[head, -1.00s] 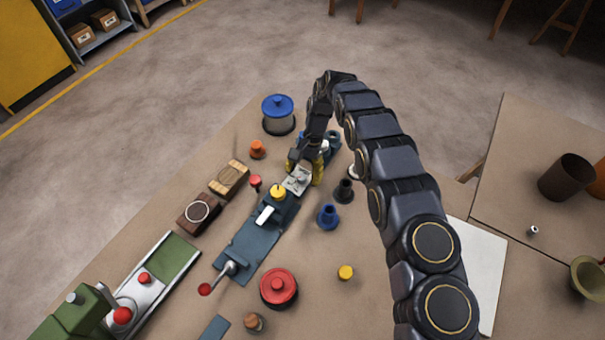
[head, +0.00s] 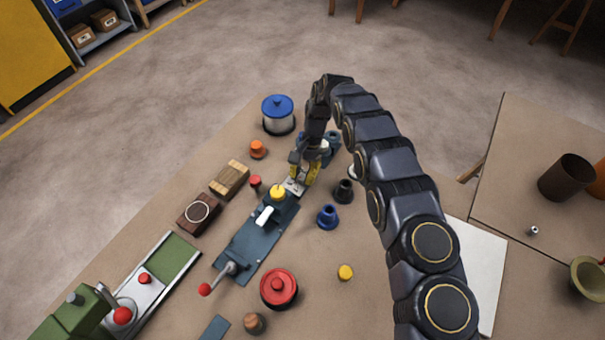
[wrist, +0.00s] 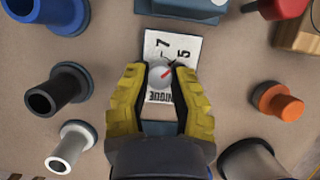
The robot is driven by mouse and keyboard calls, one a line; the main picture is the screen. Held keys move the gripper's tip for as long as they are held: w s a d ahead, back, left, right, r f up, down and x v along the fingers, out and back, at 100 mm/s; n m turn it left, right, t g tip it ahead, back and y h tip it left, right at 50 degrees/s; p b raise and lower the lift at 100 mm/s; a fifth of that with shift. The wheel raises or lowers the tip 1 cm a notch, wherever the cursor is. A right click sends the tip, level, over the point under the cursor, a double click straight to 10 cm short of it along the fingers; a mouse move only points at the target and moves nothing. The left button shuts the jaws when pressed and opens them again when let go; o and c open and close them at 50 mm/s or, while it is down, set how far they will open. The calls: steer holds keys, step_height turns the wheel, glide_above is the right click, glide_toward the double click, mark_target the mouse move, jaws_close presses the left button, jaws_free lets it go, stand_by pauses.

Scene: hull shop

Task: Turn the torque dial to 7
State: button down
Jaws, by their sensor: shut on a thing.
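The torque dial (wrist: 160,75) is a small round grey knob with a red pointer line on a white plate (wrist: 157,96). The plate carries a 7 at its top, a 5 to the right and partly covered TORQUE lettering below. The red pointer slants up and right, to the right of the 7 and toward the 5 side. My gripper (wrist: 161,72) has its yellow fingers on both sides of the knob, shut on it. In the head view my gripper (head: 301,174) hides most of the knob, and the plate (head: 293,187) shows only partly.
A blue-grey panel (head: 240,250) with a yellow knob (head: 278,192), white switch and red-ended lever lies close by. A red button (head: 255,182), orange knob (head: 257,149), dark cylinder (head: 343,190) and blue cylinder (head: 327,215) stand around the dial. Bare bench lies between them.

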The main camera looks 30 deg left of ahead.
steer(key=n+h, duration=0.1)
steer(key=n, duration=0.3)
steer(key=shift+s+a+f+h, duration=0.1)
steer(key=shift+f+h, duration=0.05)
steer(key=shift+h, duration=0.25)
steer(key=shift+n+t+h, duration=0.4)
steer(key=shift+n+h, duration=0.1)
steer(key=shift+n, duration=1.4)
steer(key=c, duration=0.8)
jaws_free()
steer(key=shift+r, duration=0.2)
steer(key=shift+v, duration=1)
step_height(320, 180, up, 8)
steer(key=shift+f, duration=0.15)
